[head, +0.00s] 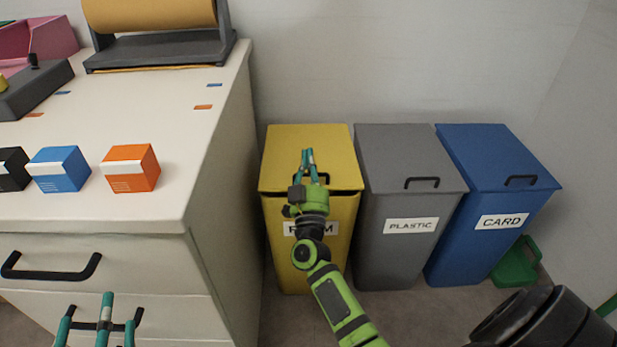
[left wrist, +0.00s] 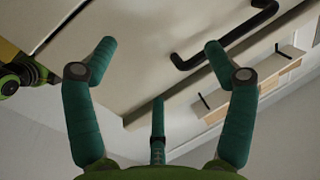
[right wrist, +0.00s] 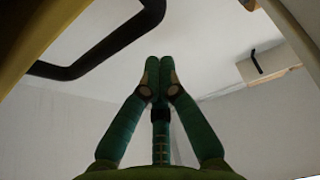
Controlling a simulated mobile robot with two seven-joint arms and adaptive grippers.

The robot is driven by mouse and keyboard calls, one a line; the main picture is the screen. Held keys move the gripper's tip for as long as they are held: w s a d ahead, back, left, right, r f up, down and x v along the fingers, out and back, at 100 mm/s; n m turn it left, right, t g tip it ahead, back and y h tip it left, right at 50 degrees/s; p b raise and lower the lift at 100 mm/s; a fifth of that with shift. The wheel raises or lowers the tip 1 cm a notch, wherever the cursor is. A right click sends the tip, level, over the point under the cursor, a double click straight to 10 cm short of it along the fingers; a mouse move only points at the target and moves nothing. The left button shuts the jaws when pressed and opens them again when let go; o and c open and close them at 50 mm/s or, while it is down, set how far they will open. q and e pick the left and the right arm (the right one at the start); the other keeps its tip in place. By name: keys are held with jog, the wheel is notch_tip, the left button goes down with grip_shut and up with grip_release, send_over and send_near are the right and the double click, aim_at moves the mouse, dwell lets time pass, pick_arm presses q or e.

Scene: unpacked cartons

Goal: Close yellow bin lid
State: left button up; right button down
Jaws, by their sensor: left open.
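The yellow bin (head: 345,225) stands left of the grey bin, its label partly hidden by my arm. Its yellow lid (head: 285,150) lies down over the top, with a narrow dark gap under its front edge. My right gripper (head: 308,155) is in front of the lid and overlaps it in the head view; contact cannot be told. In the right wrist view its fingertips (right wrist: 160,68) meet with nothing seen between them, near a black handle (right wrist: 110,40). My left gripper (head: 103,315) is open and empty in front of the white drawers, away from the bin.
The grey PLASTIC bin (head: 390,245) and blue CARD bin (head: 465,230) stand to the right, lids down. The white cabinet (head: 190,150) is close on the left, bearing small boxes and a roll holder. A drawer handle (head: 50,268) sticks out near my left gripper.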

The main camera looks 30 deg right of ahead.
aim_at(308, 175)
pick_arm(q)
jog(key=s+d+r+m+t+h+b, duration=0.1)
jog(key=s+r+t+h, duration=0.1)
jog(key=r, duration=0.3)
jog(key=s+d+r+t+h, duration=0.1)
jog(key=s+r+t+h, duration=0.1)
jog(key=r, duration=0.4)
jog(key=shift+s+d+m+t+h+b, duration=0.15)
jog(key=shift+s+m+t+h+b, duration=0.2)
jog(key=shift+t, duration=0.55)
pick_arm(e)
jog(key=shift+s+a+f, duration=0.15)
jog(key=shift+s+f, duration=0.1)
jog(key=shift+f, duration=0.65)
jog(key=shift+s+a+f, duration=0.15)
jog(key=shift+s+f, duration=0.05)
jog(key=shift+f, duration=0.65)
pick_arm(q)
jog(key=shift+f, duration=0.1)
